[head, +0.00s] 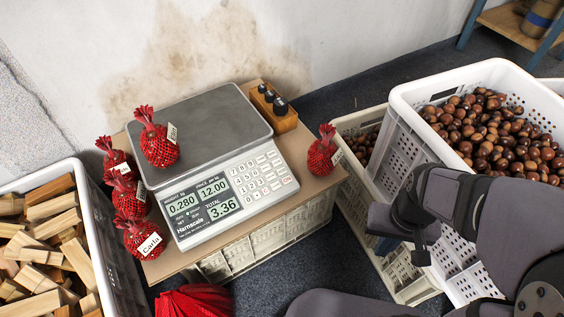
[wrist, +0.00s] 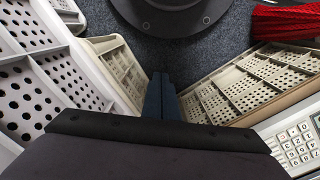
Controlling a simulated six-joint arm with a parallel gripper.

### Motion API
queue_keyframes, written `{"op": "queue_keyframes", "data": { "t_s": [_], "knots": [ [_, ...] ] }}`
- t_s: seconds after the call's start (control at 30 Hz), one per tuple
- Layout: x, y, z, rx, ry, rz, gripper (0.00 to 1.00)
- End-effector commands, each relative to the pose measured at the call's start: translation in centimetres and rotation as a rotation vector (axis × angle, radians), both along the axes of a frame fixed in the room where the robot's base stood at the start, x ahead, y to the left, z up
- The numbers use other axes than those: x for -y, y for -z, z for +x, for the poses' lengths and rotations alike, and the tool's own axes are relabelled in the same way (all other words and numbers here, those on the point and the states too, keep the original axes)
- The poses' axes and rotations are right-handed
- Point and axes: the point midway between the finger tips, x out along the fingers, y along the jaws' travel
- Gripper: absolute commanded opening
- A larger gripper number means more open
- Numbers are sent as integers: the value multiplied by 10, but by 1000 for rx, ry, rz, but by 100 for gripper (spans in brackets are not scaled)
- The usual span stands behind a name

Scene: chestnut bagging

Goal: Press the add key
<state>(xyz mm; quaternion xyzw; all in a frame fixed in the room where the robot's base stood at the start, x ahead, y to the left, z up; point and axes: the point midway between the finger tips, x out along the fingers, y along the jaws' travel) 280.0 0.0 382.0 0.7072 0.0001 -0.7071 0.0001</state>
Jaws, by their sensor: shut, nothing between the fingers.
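The scale (head: 215,215) stands on a board at the centre left in the head view. Its lit display (head: 200,203) reads 0.280, 12.00 and 3.36. The keypad (head: 262,177) is right of the display; I cannot read which key is add. Part of the keypad also shows at the lower right of the wrist view (wrist: 298,146). A red net bag (head: 159,145) with a tag rests on the scale's platter (head: 215,118). My gripper (wrist: 160,77) is shut and empty. It hangs right of the scale, over the crates and floor, apart from the keys.
Several red net bags (head: 130,197) line the scale's left side; another bag (head: 323,153) stands at its right. A block with dark stamps (head: 274,108) sits behind. A chestnut crate (head: 405,115) is at right, a wood crate (head: 90,220) at left. Red netting (head: 195,301) lies in front.

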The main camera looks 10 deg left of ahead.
Motion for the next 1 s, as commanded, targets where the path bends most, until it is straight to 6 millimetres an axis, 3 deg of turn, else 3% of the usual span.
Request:
{"op": "queue_keyframes", "data": {
  "t_s": [0.03,0.1,0.63,0.87,1.0],
  "knots": [
    [0,-22,0,1,0,0,0],
    [0,-38,1,2,0,0,0],
    [0,-146,22,66,-3,-4,0],
    [-1,-183,48,144,-12,-11,0],
    [-5,-197,77,229,-27,-12,0]
  ]
}}
